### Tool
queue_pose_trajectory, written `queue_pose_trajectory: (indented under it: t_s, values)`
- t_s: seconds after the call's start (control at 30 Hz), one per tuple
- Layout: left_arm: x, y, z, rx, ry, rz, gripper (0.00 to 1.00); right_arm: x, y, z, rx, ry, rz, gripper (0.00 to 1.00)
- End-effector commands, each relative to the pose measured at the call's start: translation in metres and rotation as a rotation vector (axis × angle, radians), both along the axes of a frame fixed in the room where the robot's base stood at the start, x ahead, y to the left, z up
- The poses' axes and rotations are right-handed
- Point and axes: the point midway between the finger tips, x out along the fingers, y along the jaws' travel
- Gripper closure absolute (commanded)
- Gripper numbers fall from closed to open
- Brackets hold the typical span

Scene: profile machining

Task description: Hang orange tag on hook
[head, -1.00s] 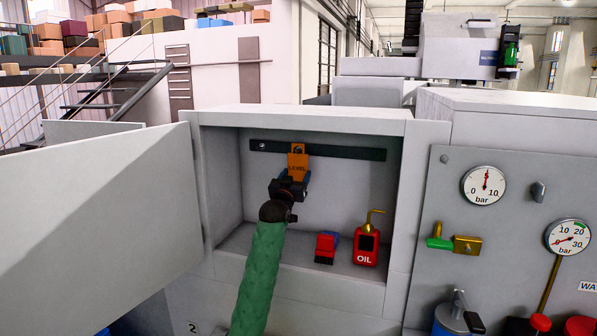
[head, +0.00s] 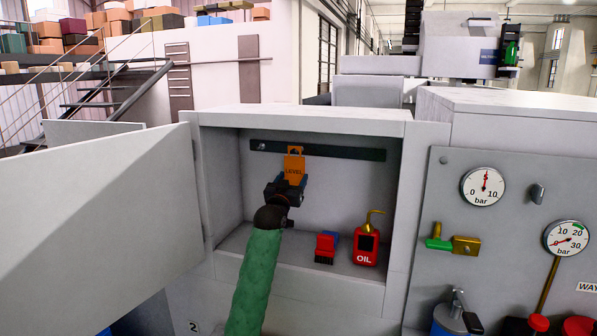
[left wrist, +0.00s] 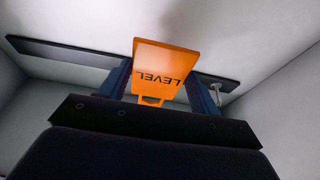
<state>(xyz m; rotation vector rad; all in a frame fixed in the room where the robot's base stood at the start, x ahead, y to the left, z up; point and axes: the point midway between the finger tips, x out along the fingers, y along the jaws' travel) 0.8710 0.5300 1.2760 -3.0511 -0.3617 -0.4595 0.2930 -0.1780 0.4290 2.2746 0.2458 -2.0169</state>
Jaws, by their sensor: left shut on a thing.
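The orange tag (head: 294,168), marked LEVEL, is upright in front of the dark rail (head: 345,153) on the cabinet's back wall. My left gripper (head: 291,184) is shut on the tag's lower part. In the left wrist view the tag (left wrist: 166,62) stands between the fingers with its lettering upside down. A small metal hook (head: 261,146) shows near the rail's left end, left of the tag. It also shows at the right in the left wrist view (left wrist: 228,88), apart from the tag. My right gripper is out of view.
A red oil can (head: 366,247) and a red and blue object (head: 326,247) stand on the cabinet floor, right of my left arm. The open cabinet door (head: 100,215) fills the left side. Gauges and a valve are on the right panel.

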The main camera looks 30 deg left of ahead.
Motion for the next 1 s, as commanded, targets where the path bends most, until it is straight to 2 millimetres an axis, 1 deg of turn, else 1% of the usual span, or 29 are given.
queue_pose_trajectory:
  t_s: [0.17,0.7,1.0]
  values:
    - [-0.004,-0.001,0.001,0.0,-0.001,0.0,0.56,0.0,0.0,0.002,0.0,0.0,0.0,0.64]
    - [-0.032,-0.008,0.001,0.0,-0.001,0.0,0.56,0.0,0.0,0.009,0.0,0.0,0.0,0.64]
    - [-0.034,-0.008,0.0,0.0,-0.001,0.0,0.56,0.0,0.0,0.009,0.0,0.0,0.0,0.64]
